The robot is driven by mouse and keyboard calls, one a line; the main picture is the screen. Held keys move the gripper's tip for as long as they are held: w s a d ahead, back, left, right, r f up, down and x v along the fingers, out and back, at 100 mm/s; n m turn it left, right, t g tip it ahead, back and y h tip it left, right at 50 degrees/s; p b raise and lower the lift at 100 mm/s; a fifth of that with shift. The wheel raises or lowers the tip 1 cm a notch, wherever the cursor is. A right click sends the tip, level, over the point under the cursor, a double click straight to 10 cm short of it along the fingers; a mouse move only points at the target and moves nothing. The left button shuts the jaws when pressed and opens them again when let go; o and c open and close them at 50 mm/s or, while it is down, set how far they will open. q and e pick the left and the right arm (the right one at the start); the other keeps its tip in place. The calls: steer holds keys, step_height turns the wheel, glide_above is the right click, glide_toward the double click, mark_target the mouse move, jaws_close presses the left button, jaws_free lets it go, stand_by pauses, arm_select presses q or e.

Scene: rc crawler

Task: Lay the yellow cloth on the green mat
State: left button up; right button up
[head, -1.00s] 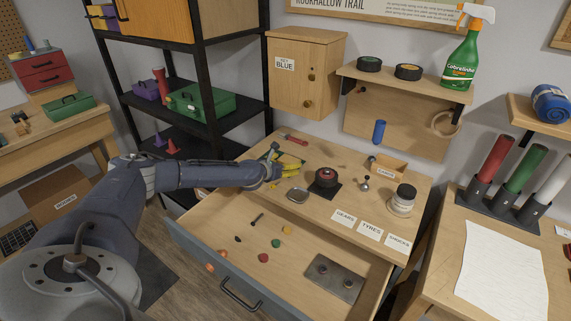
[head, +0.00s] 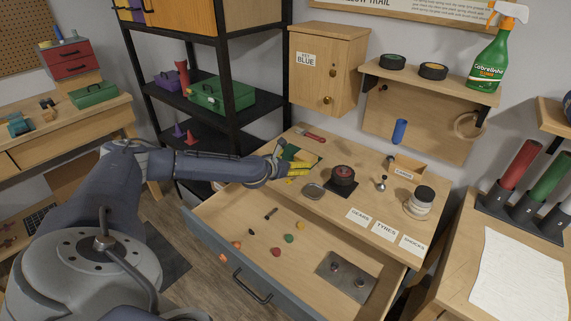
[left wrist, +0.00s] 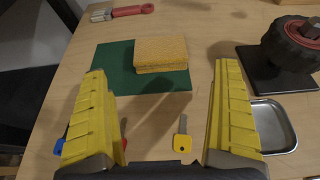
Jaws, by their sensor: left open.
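The yellow cloth (left wrist: 161,53) looks like a thick, flat, folded pad and lies on the back right part of the green mat (left wrist: 115,75) in the left wrist view. In the head view the cloth (head: 304,157) and mat (head: 290,151) are small, just beyond my left fingers. My left gripper (left wrist: 165,115) has yellow ribbed fingers spread wide, with nothing between them. It is on the near side of the mat, apart from the cloth. In the head view the left gripper (head: 297,172) is over the bench top. My right gripper is not in view.
A metal tray (left wrist: 270,125) and a dark wheel (head: 343,176) on a black pad stand to the right. A red-handled brush (head: 312,136) lies behind. The open drawer (head: 210,220) holds small parts.

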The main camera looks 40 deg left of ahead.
arm_select(q)
steer(key=shift+v, duration=2.85)
